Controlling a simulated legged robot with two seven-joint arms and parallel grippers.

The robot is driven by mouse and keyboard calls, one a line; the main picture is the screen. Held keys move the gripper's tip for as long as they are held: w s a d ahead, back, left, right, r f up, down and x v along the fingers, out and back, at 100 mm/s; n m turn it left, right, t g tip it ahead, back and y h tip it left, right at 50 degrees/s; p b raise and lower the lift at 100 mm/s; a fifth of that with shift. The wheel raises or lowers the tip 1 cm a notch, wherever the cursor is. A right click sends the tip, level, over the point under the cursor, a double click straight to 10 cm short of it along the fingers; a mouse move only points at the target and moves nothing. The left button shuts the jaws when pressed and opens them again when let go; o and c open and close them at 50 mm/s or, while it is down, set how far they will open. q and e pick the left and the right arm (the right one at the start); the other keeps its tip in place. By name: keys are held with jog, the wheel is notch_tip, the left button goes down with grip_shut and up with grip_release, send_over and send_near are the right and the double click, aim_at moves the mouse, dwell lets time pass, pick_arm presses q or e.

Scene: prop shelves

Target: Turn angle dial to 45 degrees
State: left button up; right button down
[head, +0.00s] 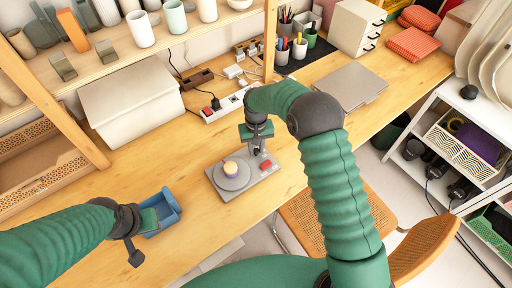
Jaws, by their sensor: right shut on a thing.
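A grey device (240,187) with a flat base stands on the wooden desk. It has a round grey plate (229,176) carrying a small cream and purple piece (231,169), a red block (266,165) at its right, and an upright grey part at the back. My right gripper (258,147) is over this upright part and shut on it; the gripper hides most of it, and no angle marks can be read.
A white box (130,100) stands behind left, and a white power strip (225,104) behind the device. Pen cups (299,48), a closed grey laptop (348,86) and a drawer box (356,28) are farther back. A chair (415,250) stands at the front right.

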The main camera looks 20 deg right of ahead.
aim_at(256, 150)
dwell(0.4)
jog(key=m+p, duration=0.1)
jog(key=m, duration=0.3)
jog(key=shift+r, duration=0.1)
jog(key=m, duration=0.4)
jog(key=shift+w+m+p, duration=0.1)
jog(key=shift+m+p, duration=0.2)
jog(key=shift+p, duration=0.1)
dwell(0.4)
jog(key=c, duration=1.2)
grip_release()
notch_tip(256, 150, up, 17)
jog(key=shift+f+b, duration=0.2)
jog(key=shift+b, duration=0.1)
